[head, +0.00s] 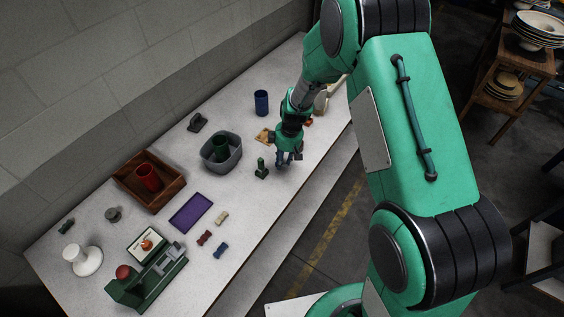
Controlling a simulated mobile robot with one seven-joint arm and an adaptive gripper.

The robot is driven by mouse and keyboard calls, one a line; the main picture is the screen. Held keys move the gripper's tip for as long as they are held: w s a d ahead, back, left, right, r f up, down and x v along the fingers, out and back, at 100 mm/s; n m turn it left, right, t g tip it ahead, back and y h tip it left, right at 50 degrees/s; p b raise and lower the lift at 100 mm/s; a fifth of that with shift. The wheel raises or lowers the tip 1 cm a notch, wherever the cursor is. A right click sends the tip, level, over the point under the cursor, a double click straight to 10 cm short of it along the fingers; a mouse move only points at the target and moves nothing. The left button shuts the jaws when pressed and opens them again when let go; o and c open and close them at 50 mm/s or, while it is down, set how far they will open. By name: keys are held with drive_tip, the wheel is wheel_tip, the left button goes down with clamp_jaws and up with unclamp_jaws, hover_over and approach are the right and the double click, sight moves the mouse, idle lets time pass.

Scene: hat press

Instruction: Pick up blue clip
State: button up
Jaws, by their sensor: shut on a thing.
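My gripper (288,160) is low over the right part of the table, close to the right of a small green upright piece. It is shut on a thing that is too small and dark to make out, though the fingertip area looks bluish. A small dark blue piece (221,250), which looks like a clip, lies on the table near the front edge, well away to the lower left of my gripper. A red piece (204,238) and a beige piece (222,217) of like size lie close to it.
The green upright piece (261,169) and a grey tub (236,160) stand left of my gripper. A purple tray (191,212), a wooden box (176,189) and a green press (156,281) are farther left. The table front between my gripper and the small pieces is clear.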

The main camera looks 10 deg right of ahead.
drive_tip(key=r, duration=0.3)
drive_tip(key=shift+s+r, duration=0.25)
drive_tip(key=s+d+r+p, duration=0.1)
drive_tip(key=s, duration=1.4)
drive_tip(key=shift+s+d, duration=0.25)
drive_tip(key=shift+d, duration=0.1)
drive_tip(key=shift+w+r, duration=0.1)
drive_tip(key=shift+r, duration=0.05)
